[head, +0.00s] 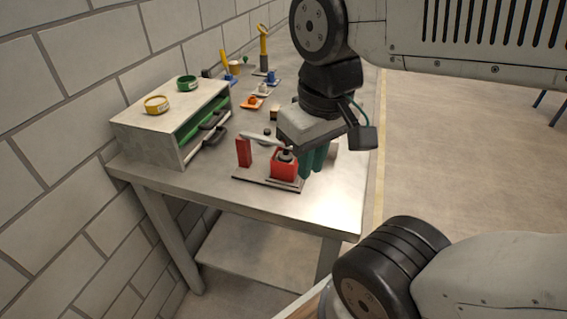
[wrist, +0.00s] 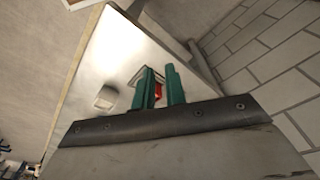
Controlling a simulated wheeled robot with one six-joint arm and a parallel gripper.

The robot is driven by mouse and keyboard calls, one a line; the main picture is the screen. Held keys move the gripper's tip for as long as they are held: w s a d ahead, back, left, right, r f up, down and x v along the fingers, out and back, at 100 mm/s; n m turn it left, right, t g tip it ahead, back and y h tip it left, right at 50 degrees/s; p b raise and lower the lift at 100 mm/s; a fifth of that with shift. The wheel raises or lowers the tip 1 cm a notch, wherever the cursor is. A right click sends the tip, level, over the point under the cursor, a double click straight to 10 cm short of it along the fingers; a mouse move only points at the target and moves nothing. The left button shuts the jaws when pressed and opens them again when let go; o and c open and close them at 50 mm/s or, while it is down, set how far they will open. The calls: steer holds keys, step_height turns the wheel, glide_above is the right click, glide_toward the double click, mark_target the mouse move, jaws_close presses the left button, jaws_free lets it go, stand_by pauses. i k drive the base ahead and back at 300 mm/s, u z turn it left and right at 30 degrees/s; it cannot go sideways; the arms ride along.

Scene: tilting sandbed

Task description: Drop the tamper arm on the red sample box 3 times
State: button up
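The red sample box (head: 284,170) stands on a flat base plate (head: 262,181) near the front of the bench, with a dark round piece at its top. The pale tamper arm (head: 260,138) runs roughly level from a red post (head: 244,153) toward the box; its far end is partly hidden by my gripper. My gripper (head: 312,164) points down just right of the box, its teal fingers low. In the wrist view the fingers (wrist: 160,76) are apart, with a bit of red showing beyond the gap. I see nothing held between them.
A grey cabinet with a green drawer (head: 150,135) stands at the left, carrying a yellow tin (head: 156,104) and a green tin (head: 187,83). Several small coloured items stand farther back. The bench (head: 333,205) is clear at its front right. A block wall borders the left.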

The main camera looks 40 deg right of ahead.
mark_target(286, 156)
steer(key=k, duration=1.15)
steer(key=u, duration=0.65)
steer(key=i, duration=0.6)
steer(key=z, duration=0.2)
